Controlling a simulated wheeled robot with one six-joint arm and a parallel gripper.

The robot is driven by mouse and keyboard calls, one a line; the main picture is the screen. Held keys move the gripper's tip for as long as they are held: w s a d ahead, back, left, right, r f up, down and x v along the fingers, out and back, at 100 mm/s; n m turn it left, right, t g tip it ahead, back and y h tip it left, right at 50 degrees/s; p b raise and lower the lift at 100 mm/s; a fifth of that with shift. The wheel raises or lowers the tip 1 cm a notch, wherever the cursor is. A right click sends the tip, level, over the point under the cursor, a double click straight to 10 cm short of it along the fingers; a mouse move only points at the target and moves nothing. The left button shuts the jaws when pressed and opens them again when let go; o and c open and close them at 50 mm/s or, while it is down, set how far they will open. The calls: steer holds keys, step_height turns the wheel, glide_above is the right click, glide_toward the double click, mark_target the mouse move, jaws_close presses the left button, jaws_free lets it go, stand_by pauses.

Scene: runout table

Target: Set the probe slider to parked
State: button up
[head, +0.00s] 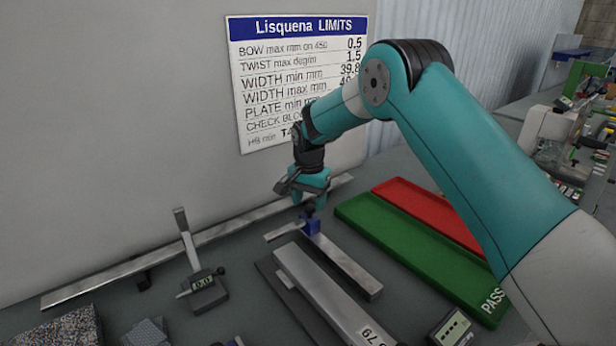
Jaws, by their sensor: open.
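A small blue block (311,224) with a dark knob on top sits near the far end of a grey metal bar (349,268); it looks like the probe slider. A thin metal strip (284,232) sticks out to its left. No parked mark can be read in this view. My gripper (310,196) points down just above the blue block, with its teal fingers open close to the knob. The fingers partly hide the knob, and I cannot tell whether they touch it or straddle it.
A long metal straightedge (100,290) runs along the wall. A long plate (330,295) lies in front of the bar. Green (420,250) and red (432,212) trays lie at right, below my arm. A small display unit (452,328) is at front right.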

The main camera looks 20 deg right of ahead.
step_height(320, 180, up, 17)
steer(key=b, duration=0.2)
steer(key=shift+f+b, duration=0.15)
steer(key=shift+b, duration=0.25)
steer(key=s+a+r+n+y, duration=0.1)
steer(key=s+a+r+n, duration=0.3)
steer(key=s, duration=0.6)
steer(key=s+a+f+n+y, duration=0.1)
steer(key=s+n, duration=0.5)
steer(key=s, duration=0.3)
steer(key=s+a+f+n+y, duration=0.1)
steer(key=s+f+n, duration=0.1)
steer(key=s, duration=0.8)
steer(key=s+a+f+n+y, duration=0.1)
steer(key=s+n, duration=0.3)
steer(key=s, duration=0.6)
steer(key=shift+s+a+f+n, duration=0.2)
steer(key=shift+f+n, duration=0.1)
steer(key=shift+f, duration=0.2)
steer(key=shift+c, duration=0.5)
